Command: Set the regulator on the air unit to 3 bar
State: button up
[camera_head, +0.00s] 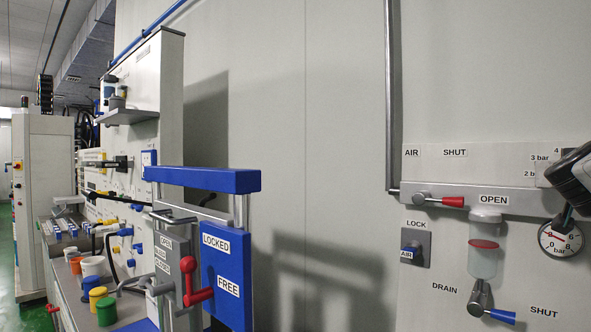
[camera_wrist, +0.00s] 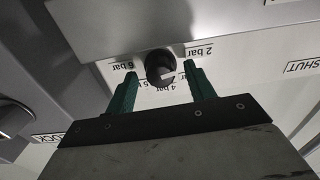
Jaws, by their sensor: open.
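The regulator knob (camera_wrist: 160,66) is a black round knob on the air unit (camera_wrist: 240,50), with a pale mark toward its lower right in the wrist view. A "2 bar" label lies right of it, "4 bar" below and "6 bar" left; the right finger covers part of the scale. My gripper (camera_wrist: 160,80) is open, its green fingers on either side of the knob; I cannot tell whether they touch it. In the head view my gripper's dark body hides the knob. The gauge (camera_head: 561,239) has a red needle; its exact reading is too small to tell.
A red-handled valve (camera_head: 440,200), a clear bowl (camera_head: 484,250), a blue-handled drain valve (camera_head: 490,305) and a lock switch (camera_head: 415,249) sit close by on the wall. A blue lockout panel (camera_head: 226,270) with a red handle stands left. The wall between is clear.

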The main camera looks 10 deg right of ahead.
jog(key=shift+x, duration=0.8)
